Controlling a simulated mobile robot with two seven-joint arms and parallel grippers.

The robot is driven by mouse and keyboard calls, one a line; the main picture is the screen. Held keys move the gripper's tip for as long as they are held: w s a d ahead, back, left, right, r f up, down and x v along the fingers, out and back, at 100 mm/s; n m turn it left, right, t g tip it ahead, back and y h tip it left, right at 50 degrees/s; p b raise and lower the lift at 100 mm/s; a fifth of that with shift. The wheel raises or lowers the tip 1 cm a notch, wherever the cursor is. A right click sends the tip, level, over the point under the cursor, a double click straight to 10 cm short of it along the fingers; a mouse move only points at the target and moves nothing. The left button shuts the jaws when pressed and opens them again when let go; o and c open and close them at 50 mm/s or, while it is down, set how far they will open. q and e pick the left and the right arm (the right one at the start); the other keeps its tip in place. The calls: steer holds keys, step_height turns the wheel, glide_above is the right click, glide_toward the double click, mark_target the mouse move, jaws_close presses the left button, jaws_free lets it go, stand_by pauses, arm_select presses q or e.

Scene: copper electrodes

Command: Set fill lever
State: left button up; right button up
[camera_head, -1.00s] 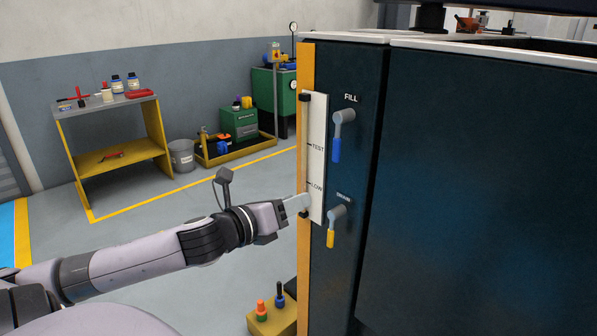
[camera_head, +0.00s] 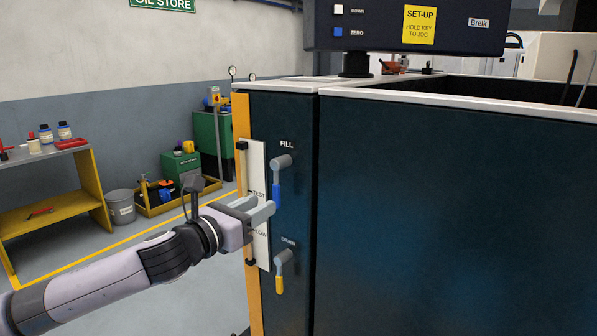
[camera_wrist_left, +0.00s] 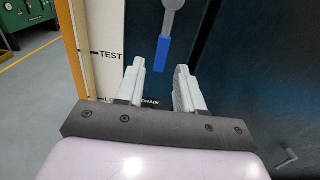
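The fill lever (camera_head: 280,176) is a grey arm with a blue grip, hanging straight down under the FILL label on the dark cabinet side. In the left wrist view its blue grip (camera_wrist_left: 163,53) points down toward the space between the finger tips. My left gripper (camera_head: 266,208) is just below and in front of the blue grip. Its two fingers (camera_wrist_left: 164,68) are apart with nothing between them. The drain lever (camera_head: 282,268), with a yellow grip, hangs below my gripper. My right gripper is not seen.
A white level gauge plate (camera_head: 254,190) marked TEST and LOW stands left of the levers, partly behind my gripper. A yellow edge strip (camera_head: 242,135) runs down the cabinet corner. A control panel (camera_head: 405,27) hangs above. The cabinet's large side (camera_head: 420,200) is bare.

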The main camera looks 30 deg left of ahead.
mark_target(274, 198)
arm_select(q)
steer(key=w, duration=0.1)
steer(key=w+p, duration=0.1)
steer(key=w, duration=0.1)
steer(key=shift+w+d+r, duration=0.1)
steer(key=shift+d+r, duration=0.05)
steer(key=shift+d, duration=0.05)
steer(key=shift+w, duration=0.35)
steer(key=shift+f, duration=0.2)
steer(key=shift+r, duration=0.1)
steer(key=shift+w+p, duration=0.3)
steer(key=shift+p, duration=0.1)
jaws_close()
